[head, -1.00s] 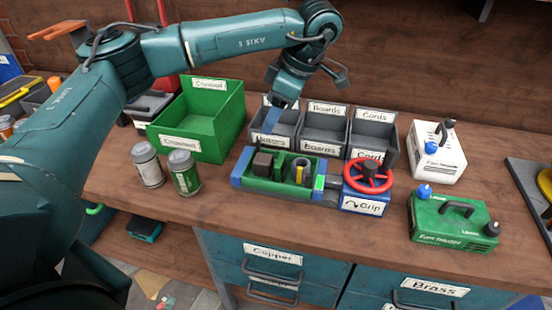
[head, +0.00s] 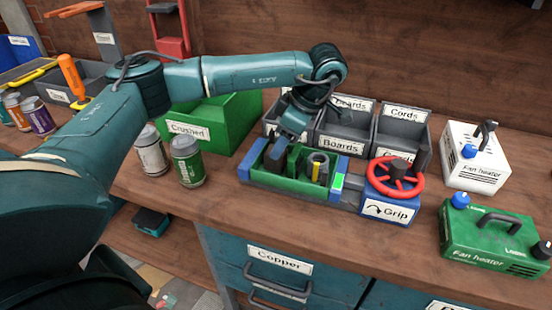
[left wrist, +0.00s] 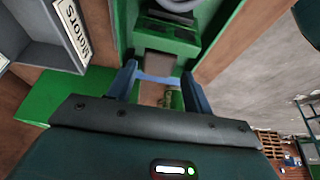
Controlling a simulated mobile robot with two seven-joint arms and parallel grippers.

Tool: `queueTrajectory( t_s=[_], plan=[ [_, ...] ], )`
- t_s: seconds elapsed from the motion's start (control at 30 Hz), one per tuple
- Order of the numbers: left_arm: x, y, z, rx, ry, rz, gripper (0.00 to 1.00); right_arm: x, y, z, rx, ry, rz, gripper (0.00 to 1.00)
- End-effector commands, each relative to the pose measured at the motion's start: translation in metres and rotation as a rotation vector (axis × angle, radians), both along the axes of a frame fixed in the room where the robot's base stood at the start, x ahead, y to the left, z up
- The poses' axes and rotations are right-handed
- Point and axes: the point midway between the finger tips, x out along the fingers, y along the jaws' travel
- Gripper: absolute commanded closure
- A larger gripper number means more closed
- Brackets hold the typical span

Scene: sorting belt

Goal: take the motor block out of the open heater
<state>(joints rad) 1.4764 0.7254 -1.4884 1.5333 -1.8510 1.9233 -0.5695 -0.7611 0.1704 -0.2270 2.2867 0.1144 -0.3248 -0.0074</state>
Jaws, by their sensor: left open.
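The open green heater (head: 258,178) lies in a blue-ended clamp with a red handwheel (head: 396,178) marked "Grip" at its right. My left gripper (head: 279,158) is over the heater's left part and mostly hides the motor block in the head view. In the left wrist view, the dark motor block (left wrist: 155,63) shows at the fingertips of my open left gripper (left wrist: 158,72). One finger is on each side of the view. I cannot tell how deep the fingers reach around it. A grey ring-shaped part (head: 318,161) sits in the heater's right half. My right gripper is not in view.
Grey bins marked Boards (head: 341,145) and Cords (head: 405,113) stand behind the heater; the Motors bin (left wrist: 45,32) shows in the left wrist view. A green Crushed bin (head: 228,137), two cans (head: 187,160), and white (head: 474,168) and green (head: 490,240) fan heaters stand around.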

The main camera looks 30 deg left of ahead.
Motion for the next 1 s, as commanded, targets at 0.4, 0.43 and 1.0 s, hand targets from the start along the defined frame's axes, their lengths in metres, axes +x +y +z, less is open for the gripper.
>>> queueTrajectory(
  t_s=[0.4,0.43,1.0],
  plan=[
    [-0.003,0.018,-0.046,0.0,0.002,0.001,0.49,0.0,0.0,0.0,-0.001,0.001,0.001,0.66],
    [-0.003,0.018,-0.046,-0.001,0.001,0.0,0.49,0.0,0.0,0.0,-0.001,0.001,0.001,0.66],
    [-0.003,0.018,-0.045,0.0,0.001,0.0,0.82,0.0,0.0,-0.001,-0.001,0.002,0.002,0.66]
  ],
)
